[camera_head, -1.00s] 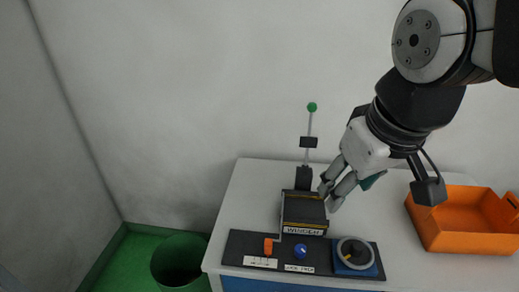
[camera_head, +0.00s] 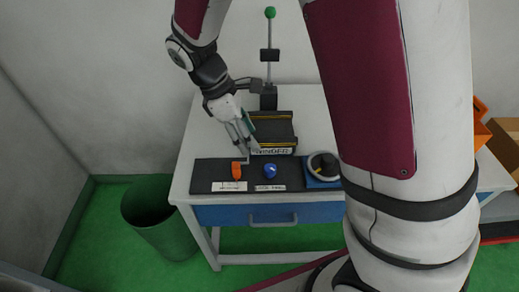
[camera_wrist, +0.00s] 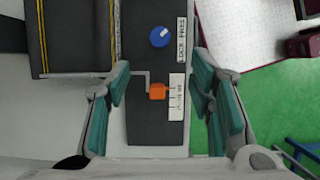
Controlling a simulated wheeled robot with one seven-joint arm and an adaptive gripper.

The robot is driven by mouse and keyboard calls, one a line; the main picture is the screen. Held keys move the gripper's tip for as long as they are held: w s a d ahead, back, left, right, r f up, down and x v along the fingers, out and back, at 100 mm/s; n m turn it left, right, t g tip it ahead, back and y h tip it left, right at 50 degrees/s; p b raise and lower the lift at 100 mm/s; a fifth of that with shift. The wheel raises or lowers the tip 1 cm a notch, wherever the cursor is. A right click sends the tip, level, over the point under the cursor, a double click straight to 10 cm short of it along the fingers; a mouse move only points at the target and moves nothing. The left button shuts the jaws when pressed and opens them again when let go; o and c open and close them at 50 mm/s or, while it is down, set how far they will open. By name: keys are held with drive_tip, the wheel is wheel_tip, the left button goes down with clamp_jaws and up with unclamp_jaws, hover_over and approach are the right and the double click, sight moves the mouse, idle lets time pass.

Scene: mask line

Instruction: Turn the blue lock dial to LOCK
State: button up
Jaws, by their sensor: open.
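The blue lock dial (camera_head: 270,171) is a small round knob on the black panel (camera_head: 205,174), with a white LOCK/FREE label (camera_head: 270,188) in front of it. In the wrist view the dial (camera_wrist: 160,37) sits near the top, and its white mark appears to point up and right, toward the label's FREE end. My gripper (camera_head: 247,151) is above the panel, left of and behind the dial in the head view. In the wrist view my gripper (camera_wrist: 161,75) is open and empty, its fingers on either side of the orange switch (camera_wrist: 157,91); the dial is beyond the fingertips.
A green bin (camera_head: 160,220) stands left. My arm hides the table's right part.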

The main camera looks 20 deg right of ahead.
sight(269, 167)
drive_tip(key=x, duration=1.4)
drive_tip(key=shift+r, duration=0.1)
drive_tip(key=c, duration=1.2)
